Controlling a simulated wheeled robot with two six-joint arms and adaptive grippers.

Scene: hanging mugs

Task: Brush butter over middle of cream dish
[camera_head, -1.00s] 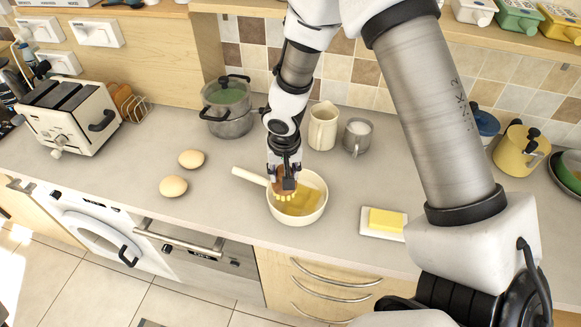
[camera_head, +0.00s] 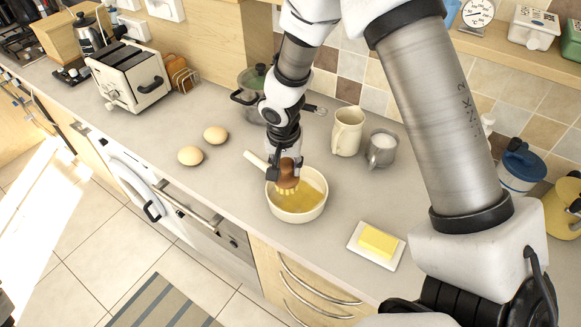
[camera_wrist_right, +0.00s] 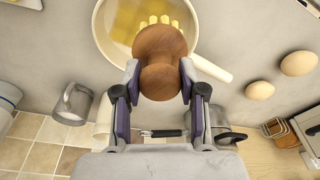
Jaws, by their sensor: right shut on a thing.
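A cream dish (camera_head: 297,217) with a side handle stands on the counter with flat yellow butter inside. It also shows in the right wrist view (camera_wrist_right: 210,68). My right gripper (camera_head: 284,168) is shut on a round wooden brush (camera_head: 289,174) with yellow bristles. In the right wrist view, the wooden grip (camera_wrist_right: 160,60) sits between both fingers. The bristles point down over the dish's inside, left of and behind its middle; I cannot tell whether they touch the butter. My left gripper is out of view.
A butter block (camera_head: 377,241) lies on a white plate (camera_head: 391,262) right of the dish. A cream jug (camera_head: 347,131) and metal mug (camera_head: 381,149) stand behind. A lidded pot (camera_head: 249,92) stands behind my forearm. Two eggs (camera_head: 203,145) lie left. The counter between eggs and dish is clear.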

